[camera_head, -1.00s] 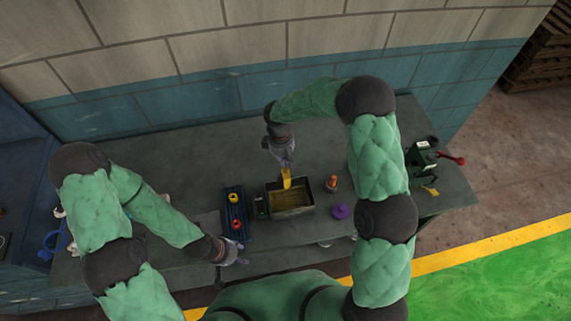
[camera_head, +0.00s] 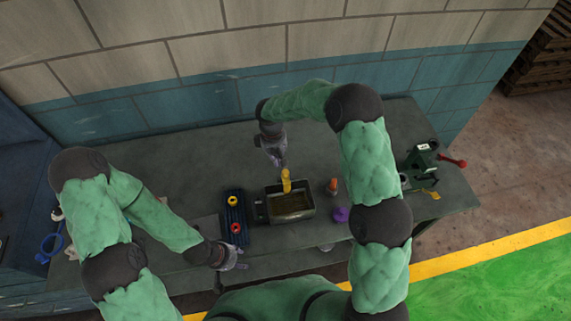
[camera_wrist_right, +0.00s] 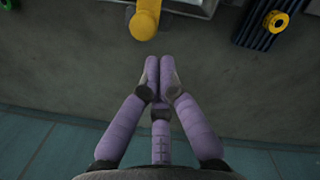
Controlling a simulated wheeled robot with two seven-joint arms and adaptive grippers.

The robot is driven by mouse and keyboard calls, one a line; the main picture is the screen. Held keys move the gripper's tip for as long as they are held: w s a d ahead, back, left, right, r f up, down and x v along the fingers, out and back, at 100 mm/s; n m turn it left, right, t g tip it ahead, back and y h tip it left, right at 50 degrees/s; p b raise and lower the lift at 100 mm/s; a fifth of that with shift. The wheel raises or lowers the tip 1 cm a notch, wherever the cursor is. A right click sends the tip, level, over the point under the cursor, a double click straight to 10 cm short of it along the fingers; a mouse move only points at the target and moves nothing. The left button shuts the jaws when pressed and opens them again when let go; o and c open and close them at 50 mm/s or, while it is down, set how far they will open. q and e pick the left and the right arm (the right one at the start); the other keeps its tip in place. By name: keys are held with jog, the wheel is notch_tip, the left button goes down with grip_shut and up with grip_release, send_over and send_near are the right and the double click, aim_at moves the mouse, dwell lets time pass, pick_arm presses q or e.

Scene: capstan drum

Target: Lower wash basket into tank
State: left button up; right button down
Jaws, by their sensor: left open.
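The tank (camera_head: 290,216) is a dark box on the bench with something brownish inside; I cannot make out the basket's body clearly. A yellow handle (camera_head: 286,180), which looks like part of the wash basket, stands up at the tank's far rim. It also shows in the right wrist view (camera_wrist_right: 143,22). My right gripper (camera_head: 280,163) is just beyond the handle. In the right wrist view its fingertips (camera_wrist_right: 163,65) are together, empty and apart from the handle. My left gripper (camera_head: 240,265) is open and empty at the bench's front edge, left of the tank.
A dark ribbed rack (camera_head: 236,212) with a yellow and a red ring stands left of the tank. An orange-topped piece (camera_head: 333,185) and a purple ring (camera_head: 340,214) are to the right. A green machine with a red handle (camera_head: 422,160) is farther right. The bench behind is clear.

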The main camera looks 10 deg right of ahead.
notch_tip(320, 180, up, 12)
jog(key=shift+w+a, duration=0.4)
jog(key=shift+w, duration=0.05)
jog(key=shift+f, duration=0.15)
dwell(0.4)
